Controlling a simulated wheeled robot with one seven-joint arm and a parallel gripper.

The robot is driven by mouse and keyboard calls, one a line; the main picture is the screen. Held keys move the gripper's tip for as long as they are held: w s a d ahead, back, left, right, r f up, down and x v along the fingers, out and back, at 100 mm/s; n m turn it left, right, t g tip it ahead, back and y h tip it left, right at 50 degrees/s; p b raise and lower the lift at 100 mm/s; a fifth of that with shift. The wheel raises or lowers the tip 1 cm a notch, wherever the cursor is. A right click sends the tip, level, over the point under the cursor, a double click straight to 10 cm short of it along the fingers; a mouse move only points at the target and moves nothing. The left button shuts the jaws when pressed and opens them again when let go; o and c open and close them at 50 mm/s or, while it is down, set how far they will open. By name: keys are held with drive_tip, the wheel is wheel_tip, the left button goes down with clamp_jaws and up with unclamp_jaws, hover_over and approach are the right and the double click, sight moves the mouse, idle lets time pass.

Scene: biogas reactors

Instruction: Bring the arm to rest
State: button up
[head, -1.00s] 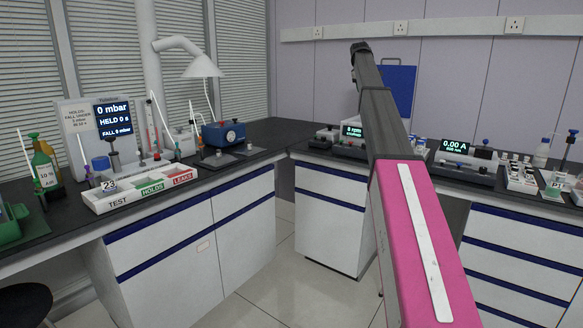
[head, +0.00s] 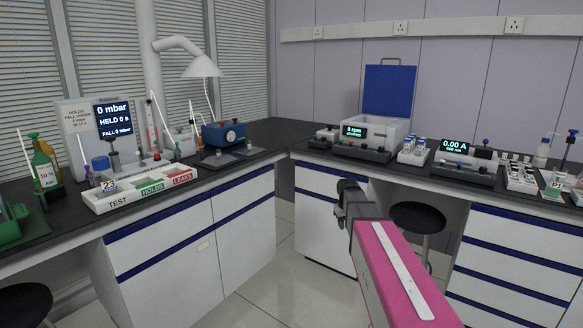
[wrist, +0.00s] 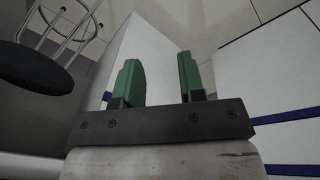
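My arm is pink with a white strip and a dark end (head: 350,195). In the head view it reaches in from the lower right, with its dark end below the bench tops, in front of the cabinets. My gripper (wrist: 160,64) shows in the wrist view. Its two green fingers stand apart with nothing between them, so it is open and empty. The fingers cannot be made out in the head view.
A stool (head: 418,218) stands in the knee space right of my arm's end. The left bench holds a sorting tray (head: 103,205) and a pressure display (head: 113,117). The right bench holds a blue-lidded centrifuge (head: 388,92) and a meter (head: 455,147). Open floor lies between.

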drive_tip(key=s+a+f+m, duration=0.1)
drive_tip(key=s+f, duration=0.4)
drive_tip(key=s, duration=0.6)
drive_tip(key=s+a+f+m+g, duration=0.1)
drive_tip(key=s+f, duration=0.5)
drive_tip(key=s, duration=0.6)
drive_tip(key=shift+s+a+f+m+g+y, duration=0.2)
drive_tip(key=shift+s+a+m+g+y, duration=0.15)
drive_tip(key=shift+a+m, duration=0.4)
